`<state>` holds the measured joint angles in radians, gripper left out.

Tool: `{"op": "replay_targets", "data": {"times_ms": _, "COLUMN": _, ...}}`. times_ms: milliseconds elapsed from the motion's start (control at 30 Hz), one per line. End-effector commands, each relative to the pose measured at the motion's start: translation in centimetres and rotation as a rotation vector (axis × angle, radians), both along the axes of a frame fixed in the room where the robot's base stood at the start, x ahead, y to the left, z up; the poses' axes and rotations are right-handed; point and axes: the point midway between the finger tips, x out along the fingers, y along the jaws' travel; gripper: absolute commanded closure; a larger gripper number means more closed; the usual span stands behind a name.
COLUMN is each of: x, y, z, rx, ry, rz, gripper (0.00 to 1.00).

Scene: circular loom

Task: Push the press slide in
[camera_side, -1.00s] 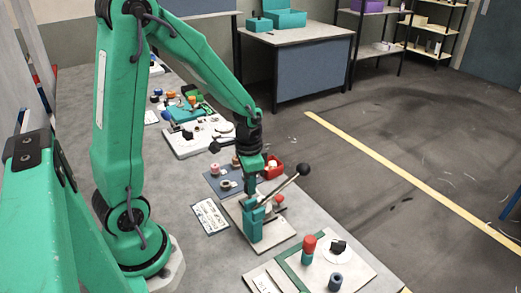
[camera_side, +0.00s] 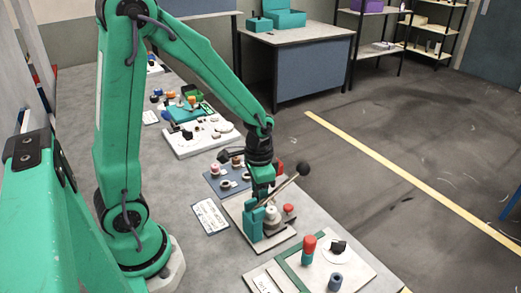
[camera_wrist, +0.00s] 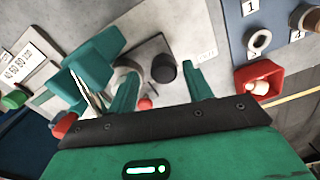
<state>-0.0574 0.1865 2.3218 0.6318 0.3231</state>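The press stands on a light base plate (camera_side: 272,243). It has a teal body (camera_side: 254,222), a lever with a black ball (camera_side: 304,168), a grey stepped round part (camera_side: 271,216) beside the body, and a small red knob (camera_side: 289,209). I cannot tell for certain which of these is the slide. My gripper (camera_side: 262,194) points down over the press, close to the teal body. In the wrist view my gripper (camera_wrist: 160,85) has its fingers apart, with a dark round knob (camera_wrist: 163,68) showing between them. The teal body (camera_wrist: 92,68) is left of them. Contact is unclear.
A white label card (camera_side: 210,216) lies left. In front is a plate with a red-topped teal peg (camera_side: 308,249) and a dark blue cylinder (camera_side: 335,282).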

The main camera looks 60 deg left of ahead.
Motion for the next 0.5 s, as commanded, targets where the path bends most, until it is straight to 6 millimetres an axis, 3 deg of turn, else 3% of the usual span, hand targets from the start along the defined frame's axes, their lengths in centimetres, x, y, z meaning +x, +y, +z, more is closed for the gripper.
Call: {"op": "replay_targets", "data": {"times_ms": 500, "x": 0.0, "y": 0.1, "z": 1.1, "rx": 0.000, "ry": -0.002, "rz": 0.004, "gripper": 0.50}}
